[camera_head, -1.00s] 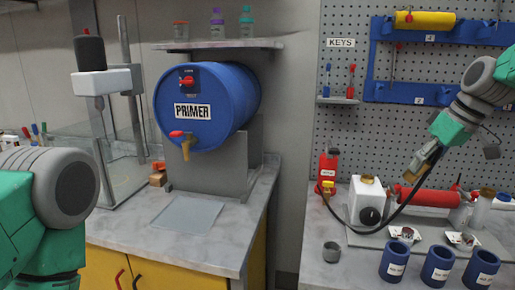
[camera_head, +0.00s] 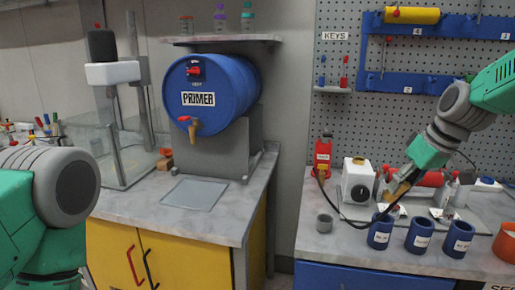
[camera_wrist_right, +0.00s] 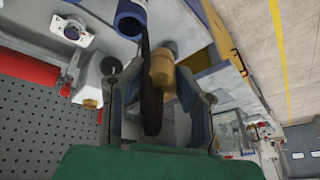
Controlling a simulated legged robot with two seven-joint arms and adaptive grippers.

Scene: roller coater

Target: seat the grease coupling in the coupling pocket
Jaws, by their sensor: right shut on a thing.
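My right gripper (camera_head: 396,193) comes in from the right above the right bench and is shut on the brass-coloured grease coupling. In the right wrist view the coupling (camera_wrist_right: 162,72) sits between the fingers, with a black hose (camera_wrist_right: 149,95) running beside it. The hose also hangs in a loop (camera_head: 345,216) in the head view. I cannot tell for certain which part is the coupling pocket; a small grey open cup (camera_head: 325,223) stands on the bench, left of the gripper. My left arm shows at the left edge, but its gripper is out of frame.
Blue labelled cups (camera_head: 420,236) stand close to the gripper along the bench front. A white container (camera_head: 358,180), a red pump (camera_head: 322,157) and a red cylinder (camera_head: 430,179) are behind.

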